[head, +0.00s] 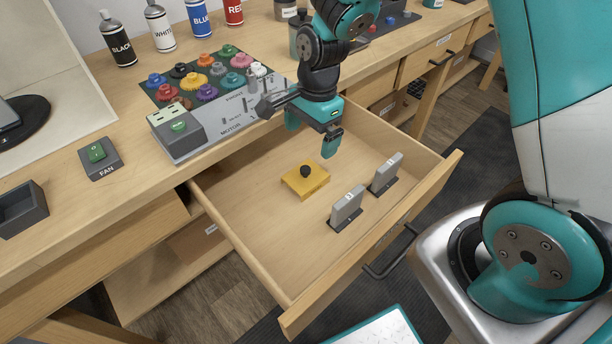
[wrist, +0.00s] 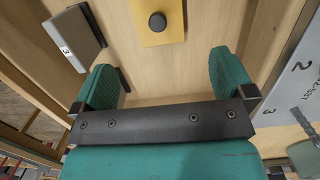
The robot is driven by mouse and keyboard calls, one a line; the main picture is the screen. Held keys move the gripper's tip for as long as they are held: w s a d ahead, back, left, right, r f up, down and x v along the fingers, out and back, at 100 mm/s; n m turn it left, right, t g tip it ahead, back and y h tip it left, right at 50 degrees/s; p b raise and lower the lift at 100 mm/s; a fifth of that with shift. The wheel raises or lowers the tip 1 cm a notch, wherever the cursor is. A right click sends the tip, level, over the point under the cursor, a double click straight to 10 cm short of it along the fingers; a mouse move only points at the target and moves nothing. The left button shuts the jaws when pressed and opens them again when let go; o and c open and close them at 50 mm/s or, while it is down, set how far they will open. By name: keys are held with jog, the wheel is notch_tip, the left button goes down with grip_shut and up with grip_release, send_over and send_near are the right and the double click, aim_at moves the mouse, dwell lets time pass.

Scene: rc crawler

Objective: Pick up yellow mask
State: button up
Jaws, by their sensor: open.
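The yellow mask (head: 304,183) is a flat yellow plate with a black knob on top. It lies on the floor of the open drawer (head: 250,225). In the wrist view the yellow mask (wrist: 160,28) is at the top middle, beyond the fingertips, with its upper part cut off by the frame. My gripper (head: 313,140) hangs over the back part of the drawer, above and behind the mask in the head view. Its teal fingers are wide apart, with nothing between them in the wrist view (wrist: 170,78).
Two grey upright blocks on dark bases, a left one (head: 347,208) and a right one (head: 386,174), stand near the drawer's front wall (head: 375,245). The bench holds a panel of coloured knobs (head: 205,75), a fan switch (head: 98,155) and paint bottles (head: 160,27). The drawer floor left of the mask is clear.

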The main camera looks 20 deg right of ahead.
aim_at(307, 168)
jog(key=f, duration=0.3)
jog(key=a+f, duration=0.1)
jog(key=f, duration=0.7)
jog(key=shift+s+a+f, duration=0.25)
jog(key=shift+s, duration=0.1)
jog(key=shift+c, duration=0.2)
jog(key=c, duration=0.8)
